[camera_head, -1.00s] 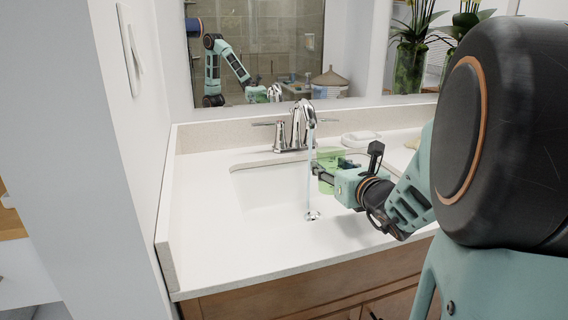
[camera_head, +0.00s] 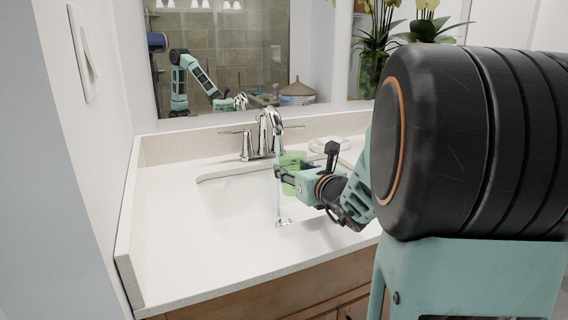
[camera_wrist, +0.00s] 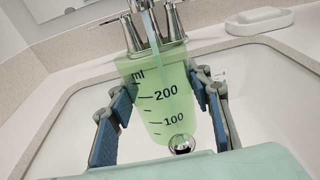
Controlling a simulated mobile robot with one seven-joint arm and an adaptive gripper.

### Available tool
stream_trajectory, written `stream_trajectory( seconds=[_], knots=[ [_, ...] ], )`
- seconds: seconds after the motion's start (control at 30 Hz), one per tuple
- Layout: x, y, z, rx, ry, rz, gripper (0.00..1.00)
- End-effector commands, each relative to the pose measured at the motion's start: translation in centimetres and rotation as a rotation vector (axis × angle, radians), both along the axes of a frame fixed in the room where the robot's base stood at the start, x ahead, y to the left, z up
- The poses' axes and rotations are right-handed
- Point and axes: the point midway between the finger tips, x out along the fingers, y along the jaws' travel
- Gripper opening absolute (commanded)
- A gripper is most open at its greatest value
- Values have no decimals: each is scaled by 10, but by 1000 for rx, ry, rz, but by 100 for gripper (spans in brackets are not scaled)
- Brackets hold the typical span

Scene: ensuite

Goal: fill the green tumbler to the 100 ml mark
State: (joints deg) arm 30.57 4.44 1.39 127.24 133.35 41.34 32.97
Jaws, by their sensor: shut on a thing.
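The green see-through tumbler (camera_wrist: 160,98) is upright in the wrist view, with "ml", 200 and 100 marks facing me. It also shows in the head view (camera_head: 293,160), close to the faucet. My gripper (camera_wrist: 164,120) is shut on the tumbler, one blue pad on each side; it also shows in the head view (camera_head: 289,178). The chrome faucet (camera_head: 266,132) is running. Its thin stream (camera_head: 279,185) falls to the drain (camera_head: 284,222), along the tumbler's left edge in the head view. I cannot make out a water level in the tumbler.
The white sink basin (camera_head: 230,205) lies below the tumbler. A white soap dish (camera_wrist: 260,20) stands on the counter right of the faucet. A mirror (camera_head: 225,50) is behind, and a wall (camera_head: 85,140) closes the left side. The front left counter is clear.

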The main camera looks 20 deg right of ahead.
Motion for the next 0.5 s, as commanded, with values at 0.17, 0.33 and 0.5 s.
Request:
stream_trajectory(
  seconds=[0.17,0.33,0.5],
  knots=[
    [6,0,-1,-1,-1,1,22],
    [23,1,-2,0,-1,1,22],
    [41,2,-1,-1,-1,2,22]
  ],
)
